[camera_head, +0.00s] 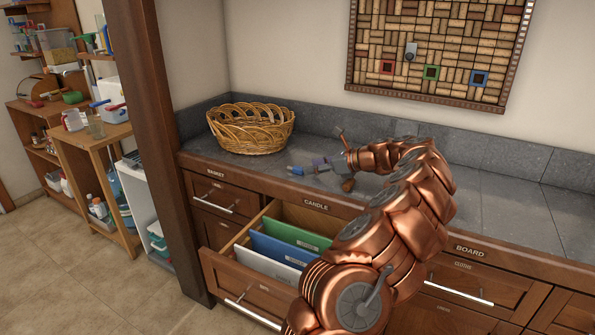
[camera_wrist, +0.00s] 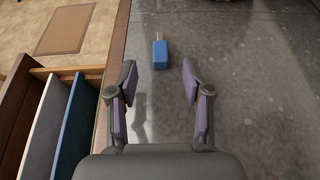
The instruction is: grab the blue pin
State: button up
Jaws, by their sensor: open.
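The blue pin (camera_wrist: 160,55) lies on the grey stone counter, a blue block with a thin pale metal tip pointing away in the wrist view. In the head view it shows as a small blue piece (camera_head: 296,170) near the counter's front edge. My gripper (camera_wrist: 158,78) is open above the counter. In the wrist view the pin appears just ahead of the fingertips, between their lines. The fingers do not touch it. In the head view my gripper (camera_head: 322,166) is to the right of the pin.
A wicker basket (camera_head: 251,129) stands behind on the counter. An open drawer (camera_head: 243,285) below holds green, blue and white folders. A cork board (camera_head: 440,45) with red, green and blue frames hangs on the wall. The counter at right is clear.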

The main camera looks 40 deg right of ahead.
aim_at(298, 167)
jog(key=shift+x, duration=2.65)
jog(key=shift+r, duration=0.15)
jog(key=shift+c, duration=0.3)
grip_shut()
